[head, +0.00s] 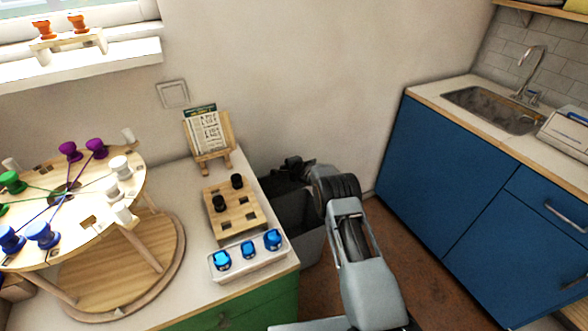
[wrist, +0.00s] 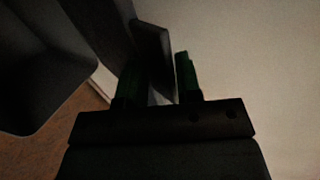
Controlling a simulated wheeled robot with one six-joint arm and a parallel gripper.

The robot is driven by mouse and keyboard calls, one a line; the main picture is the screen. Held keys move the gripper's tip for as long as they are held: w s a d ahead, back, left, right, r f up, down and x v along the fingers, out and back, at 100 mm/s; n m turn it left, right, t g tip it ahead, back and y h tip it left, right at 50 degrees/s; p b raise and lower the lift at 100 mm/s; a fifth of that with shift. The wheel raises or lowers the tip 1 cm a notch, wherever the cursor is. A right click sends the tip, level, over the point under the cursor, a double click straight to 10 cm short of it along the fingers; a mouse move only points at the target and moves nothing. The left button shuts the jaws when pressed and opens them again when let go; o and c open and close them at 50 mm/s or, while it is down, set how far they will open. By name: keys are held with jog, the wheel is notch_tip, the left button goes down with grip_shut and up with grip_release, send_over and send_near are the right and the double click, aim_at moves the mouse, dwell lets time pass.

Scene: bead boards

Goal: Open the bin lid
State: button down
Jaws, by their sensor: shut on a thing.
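The grey bin (head: 306,246) stands on the floor between the green cabinet and the blue cabinets. Its dark upper part (head: 284,192) shows behind my arm, and I cannot tell lid from opening there. My gripper (head: 294,166) is over the back of the bin, near the wall. In the wrist view, my gripper (wrist: 160,84) has its green-padded fingers on either side of a thin dark panel, the bin lid (wrist: 153,52), and is shut on it. The lid's angle is hard to tell. A grey bin wall (wrist: 40,85) shows at left.
A counter on the left bears a wooden peg block (head: 236,222), a white tray (head: 252,266) with blue knobs, a small easel (head: 213,157) and a round bead board (head: 120,262). Blue cabinets (head: 450,200) stand at right. Brown floor (head: 415,262) lies between.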

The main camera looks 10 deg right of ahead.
jog(key=shift+w+a+f+p, duration=0.15)
jog(key=shift+w+a+p, duration=0.05)
jog(key=shift+w+p, duration=0.25)
jog(key=shift+f, duration=0.1)
jog(key=c, duration=1.2)
grip_release()
jog(key=v, duration=1.4)
jog(key=shift+w+r, duration=0.25)
jog(key=shift+r, duration=0.1)
